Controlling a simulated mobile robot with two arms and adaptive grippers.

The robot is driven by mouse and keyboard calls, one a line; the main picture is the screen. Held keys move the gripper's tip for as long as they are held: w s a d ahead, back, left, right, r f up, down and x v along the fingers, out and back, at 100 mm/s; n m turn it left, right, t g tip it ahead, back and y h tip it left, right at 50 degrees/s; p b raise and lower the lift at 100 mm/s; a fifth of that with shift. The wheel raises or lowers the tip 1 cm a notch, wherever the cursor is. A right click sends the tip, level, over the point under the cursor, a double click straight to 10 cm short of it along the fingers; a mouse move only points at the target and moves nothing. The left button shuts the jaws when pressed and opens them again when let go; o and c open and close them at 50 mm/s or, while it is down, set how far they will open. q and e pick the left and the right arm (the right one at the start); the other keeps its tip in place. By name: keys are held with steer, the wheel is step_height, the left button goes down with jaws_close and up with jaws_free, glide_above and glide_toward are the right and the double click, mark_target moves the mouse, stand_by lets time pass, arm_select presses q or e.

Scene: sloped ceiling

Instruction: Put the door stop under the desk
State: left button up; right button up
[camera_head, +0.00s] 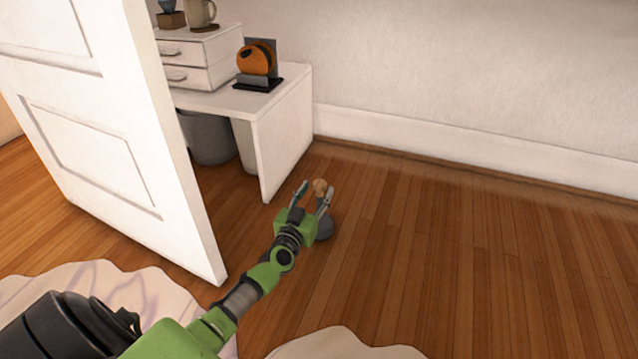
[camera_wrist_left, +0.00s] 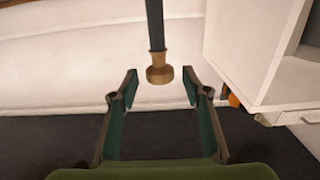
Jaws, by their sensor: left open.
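The door stop shows a brown knob (camera_head: 319,186) between my left gripper's fingertips in the head view. A grey rounded part, seemingly its base, shows on the floor behind the gripper. In the left wrist view the knob (camera_wrist_left: 158,71) sits at the end of a dark rod, with gaps to both fingers. My left gripper (camera_head: 313,193) is open around the knob; its fingers also show in the wrist view (camera_wrist_left: 160,82). The white desk (camera_head: 285,130) stands just beyond, against the wall. My right gripper is not in view.
A white door (camera_head: 115,130) stands open at left, close to my left arm. A grey bin (camera_head: 207,138) is under the desk. An orange object (camera_head: 256,61) and drawers (camera_head: 200,60) stand on the desk. The wooden floor (camera_head: 480,260) at right is clear. Pale rugs (camera_head: 345,345) lie in front.

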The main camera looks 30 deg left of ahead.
arm_select(q)
steer(key=p+v, duration=0.3)
steer(key=v, duration=0.6)
steer(key=shift+w+r, duration=0.1)
steer(key=shift+w, duration=0.05)
